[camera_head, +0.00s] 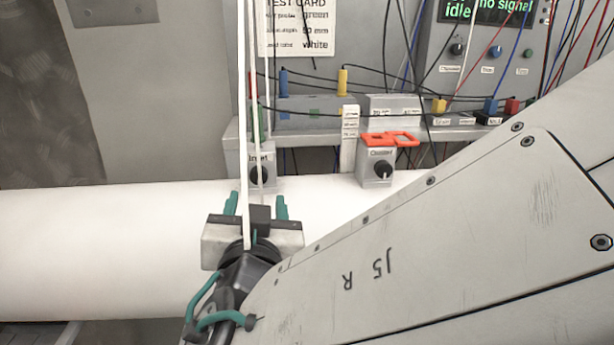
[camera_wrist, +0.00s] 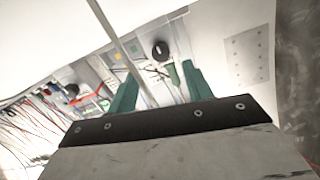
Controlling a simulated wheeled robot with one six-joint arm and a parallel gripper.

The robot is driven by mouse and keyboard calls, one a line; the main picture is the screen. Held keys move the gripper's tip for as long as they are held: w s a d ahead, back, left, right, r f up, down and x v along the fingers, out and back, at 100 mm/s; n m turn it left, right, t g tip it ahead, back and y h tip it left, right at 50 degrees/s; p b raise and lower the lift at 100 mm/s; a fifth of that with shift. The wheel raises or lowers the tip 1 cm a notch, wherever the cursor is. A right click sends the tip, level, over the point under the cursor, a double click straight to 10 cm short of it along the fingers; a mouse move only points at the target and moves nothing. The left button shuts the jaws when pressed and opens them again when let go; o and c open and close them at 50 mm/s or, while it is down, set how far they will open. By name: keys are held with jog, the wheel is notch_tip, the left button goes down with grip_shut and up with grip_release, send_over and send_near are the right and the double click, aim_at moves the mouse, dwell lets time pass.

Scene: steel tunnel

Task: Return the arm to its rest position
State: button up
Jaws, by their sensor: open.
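My gripper (camera_head: 256,204) is in the lower middle of the head view, in front of a large white pipe. Its two green fingers stand apart, with nothing seen held between them. In the wrist view the open fingers (camera_wrist: 158,90) point toward the panel with the knobs. My arm fills the right side of the head view, running from the lower middle to the right edge. No marked rest position shows.
The white pipe (camera_head: 100,240) crosses behind my gripper. A knob box labelled Inlet (camera_head: 259,172) and another knob box (camera_head: 378,173) with an orange clip (camera_head: 390,139) sit above it. Thin white cables (camera_head: 246,120) hang in front of my gripper. Wires crowd the upper right.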

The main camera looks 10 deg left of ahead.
jog(key=d+f+n+g+h, duration=0.3)
jog(key=d+f+g+h, duration=0.15)
jog(key=d, duration=0.55)
jog(key=d+f+n+g+h, duration=0.25)
jog(key=d+h, duration=0.35)
jog(key=d, duration=0.5)
jog(key=s+d+m+g+y, duration=0.3)
jog(key=s+d, duration=0.3)
jog(key=d, duration=0.3)
jog(key=s+d+m+g+y, duration=0.3)
jog(key=s+d+g, duration=0.3)
jog(key=d, duration=0.3)
jog(key=shift+r, duration=0.25)
